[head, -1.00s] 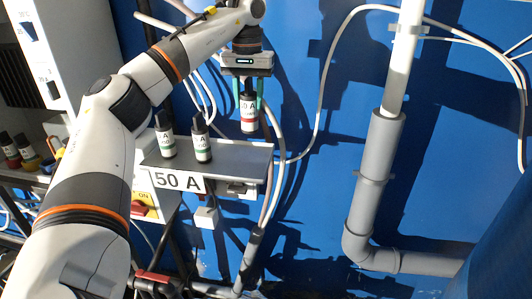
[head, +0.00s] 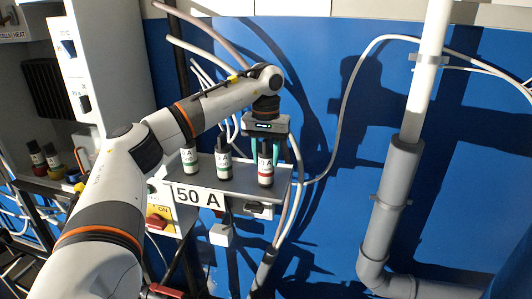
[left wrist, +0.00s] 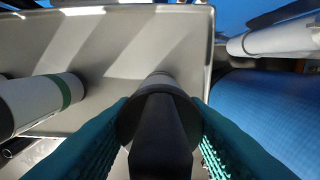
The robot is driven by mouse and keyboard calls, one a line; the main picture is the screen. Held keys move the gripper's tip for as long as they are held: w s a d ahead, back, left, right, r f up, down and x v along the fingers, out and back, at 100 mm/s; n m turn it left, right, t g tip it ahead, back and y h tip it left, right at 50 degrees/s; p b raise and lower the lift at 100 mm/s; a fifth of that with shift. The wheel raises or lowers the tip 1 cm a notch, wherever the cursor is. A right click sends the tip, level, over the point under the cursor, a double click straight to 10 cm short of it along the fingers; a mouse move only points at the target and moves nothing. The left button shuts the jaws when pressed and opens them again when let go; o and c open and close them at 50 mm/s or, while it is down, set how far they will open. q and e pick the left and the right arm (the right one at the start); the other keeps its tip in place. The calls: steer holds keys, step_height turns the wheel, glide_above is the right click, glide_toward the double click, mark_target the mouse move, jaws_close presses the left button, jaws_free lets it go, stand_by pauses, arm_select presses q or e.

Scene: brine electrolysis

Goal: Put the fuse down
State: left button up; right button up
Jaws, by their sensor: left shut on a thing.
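My left gripper (head: 265,150) points down over the right end of the grey shelf labelled 50 A (head: 236,188). Its teal fingers are shut on the dark top of a fuse with a white label and a red band (head: 265,170). The fuse is upright, its lower end at or just above the shelf top; I cannot tell whether it touches. In the left wrist view the black cap of this fuse (left wrist: 160,130) sits between the fingers, over the shelf (left wrist: 110,45). My right gripper is not in view.
Two green-banded fuses stand on the shelf, a near one (head: 224,160) and a left one (head: 189,158). White cables and a grey pipe (head: 390,185) run to the right. More fuses (head: 37,158) stand at the far left. The shelf's right edge is close to the held fuse.

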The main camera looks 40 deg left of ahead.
arm_select(q)
steer(key=o, duration=1.1)
steer(key=shift+w, duration=0.1)
steer(key=shift+d, duration=0.1)
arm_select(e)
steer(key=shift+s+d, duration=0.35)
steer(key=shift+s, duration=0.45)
arm_select(q)
steer(key=shift+r, duration=0.25)
step_height(320, 180, up, 5)
steer(key=shift+f+b, duration=0.1)
steer(key=shift+b, duration=0.95)
step_height(320, 180, up, 6)
steer(key=shift+r+p, duration=0.1)
steer(key=shift+p, duration=0.85)
steer(key=shift+r, duration=0.3)
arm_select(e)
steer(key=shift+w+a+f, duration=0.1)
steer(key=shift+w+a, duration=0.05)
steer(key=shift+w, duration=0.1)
